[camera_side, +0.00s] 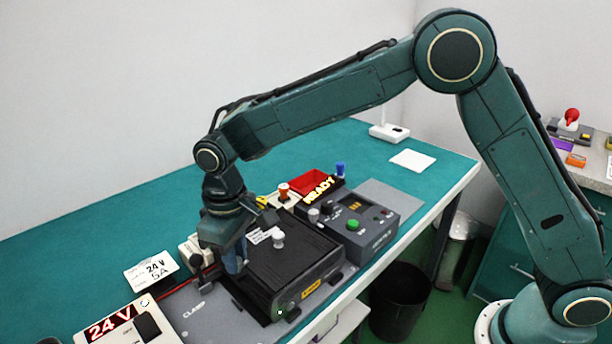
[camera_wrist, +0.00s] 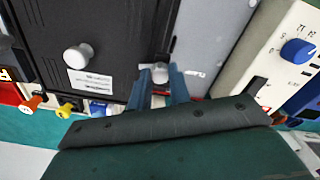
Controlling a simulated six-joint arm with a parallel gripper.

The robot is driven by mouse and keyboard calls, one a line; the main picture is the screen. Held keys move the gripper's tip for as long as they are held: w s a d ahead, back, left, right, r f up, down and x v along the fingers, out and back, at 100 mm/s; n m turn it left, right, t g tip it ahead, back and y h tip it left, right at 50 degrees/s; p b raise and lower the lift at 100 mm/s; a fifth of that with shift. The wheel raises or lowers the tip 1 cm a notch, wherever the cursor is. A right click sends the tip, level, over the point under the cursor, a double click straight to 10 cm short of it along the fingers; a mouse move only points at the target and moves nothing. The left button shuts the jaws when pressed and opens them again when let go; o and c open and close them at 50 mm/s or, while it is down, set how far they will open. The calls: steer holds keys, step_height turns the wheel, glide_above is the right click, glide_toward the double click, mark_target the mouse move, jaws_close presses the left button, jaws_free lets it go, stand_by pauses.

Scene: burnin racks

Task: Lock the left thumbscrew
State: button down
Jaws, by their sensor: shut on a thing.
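The black unit (camera_side: 295,265) lies in a grey fixture, with a white label and a pale round knob (camera_side: 278,240) on top. The knob also shows in the wrist view (camera_wrist: 77,57), left of my gripper. My gripper (camera_side: 238,268) points down at the unit's left edge. In the wrist view its two blue fingers (camera_wrist: 161,78) are shut on a small grey round screw head, the left thumbscrew (camera_wrist: 160,72). In the side view the fingers hide the thumbscrew. I cannot tell how far it is turned.
A grey control box (camera_side: 360,222) with a green button and a lit READY sign stand right of the unit. A 24 V supply (camera_side: 140,325) is at the front left, and a 24 V card (camera_side: 152,270) lies behind it. A blue-knobbed panel (camera_wrist: 297,60) stands close to my gripper.

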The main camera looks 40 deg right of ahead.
steer(key=shift+m, duration=1.3)
steer(key=c, duration=1.3)
jaws_free()
steer(key=shift+r, duration=0.1)
step_height(320, 180, up, 14)
